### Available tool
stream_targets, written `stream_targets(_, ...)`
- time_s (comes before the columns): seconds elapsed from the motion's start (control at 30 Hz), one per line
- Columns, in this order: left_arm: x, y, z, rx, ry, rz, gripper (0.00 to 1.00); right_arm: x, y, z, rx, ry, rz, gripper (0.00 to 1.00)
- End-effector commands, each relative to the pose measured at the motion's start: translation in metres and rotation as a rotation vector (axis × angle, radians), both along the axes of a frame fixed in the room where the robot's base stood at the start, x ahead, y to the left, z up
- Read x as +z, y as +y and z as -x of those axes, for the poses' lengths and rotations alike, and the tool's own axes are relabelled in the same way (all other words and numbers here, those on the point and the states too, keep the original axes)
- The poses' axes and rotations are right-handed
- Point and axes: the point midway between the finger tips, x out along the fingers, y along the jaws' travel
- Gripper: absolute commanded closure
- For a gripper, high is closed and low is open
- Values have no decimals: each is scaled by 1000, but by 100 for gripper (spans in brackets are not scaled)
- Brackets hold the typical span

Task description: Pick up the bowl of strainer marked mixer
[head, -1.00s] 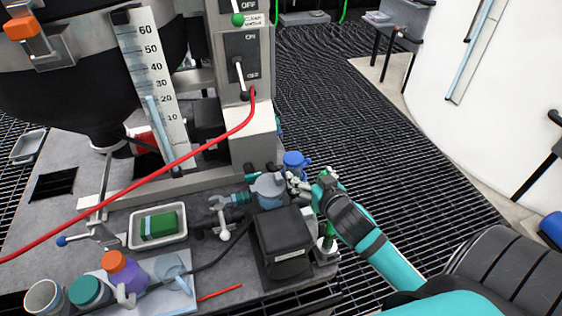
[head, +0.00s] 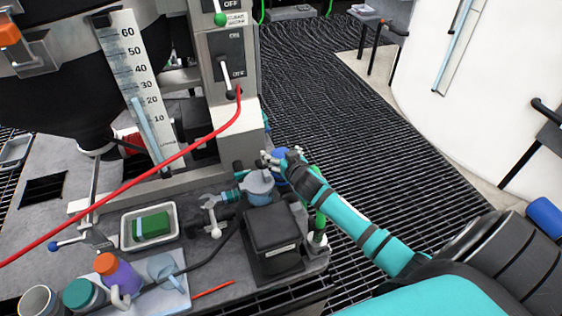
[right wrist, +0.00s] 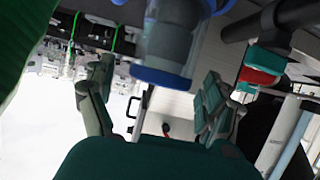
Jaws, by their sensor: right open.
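A grey-blue translucent strainer bowl (head: 258,184) sits in the pipework on the bench, behind a black box. A blue strainer part (head: 279,168) shows just behind it, partly hidden by my right gripper (head: 277,158). No mixer marking is readable on either. In the right wrist view, a clear cylindrical bowl (right wrist: 166,42) with a blue ring stands ahead, between the lines of the two spread fingers. My right gripper (right wrist: 155,88) is open and empty there; contact with the bowl cannot be told. My left gripper is not in view.
The black box (head: 272,240) and a green-handled part (head: 319,222) stand close to my right arm. A red hose (head: 150,172) crosses the left side. A tray with a green block (head: 180,236) and several containers lie at front left.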

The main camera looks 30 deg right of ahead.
Motion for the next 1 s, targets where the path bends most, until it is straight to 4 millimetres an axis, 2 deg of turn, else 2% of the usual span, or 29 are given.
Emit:
stream_targets(0.1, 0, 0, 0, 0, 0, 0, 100, -3, -2, -7, 0, 1, 1, 13)
stream_targets(0.33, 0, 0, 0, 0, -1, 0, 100, -4, -2, -7, 1, 1, 0, 15)
stream_targets(0.8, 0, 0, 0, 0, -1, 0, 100, -4, -2, -7, 0, 1, 1, 76)
stream_targets(1.0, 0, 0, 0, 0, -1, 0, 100, -3, -2, -7, 1, -1, 1, 77)
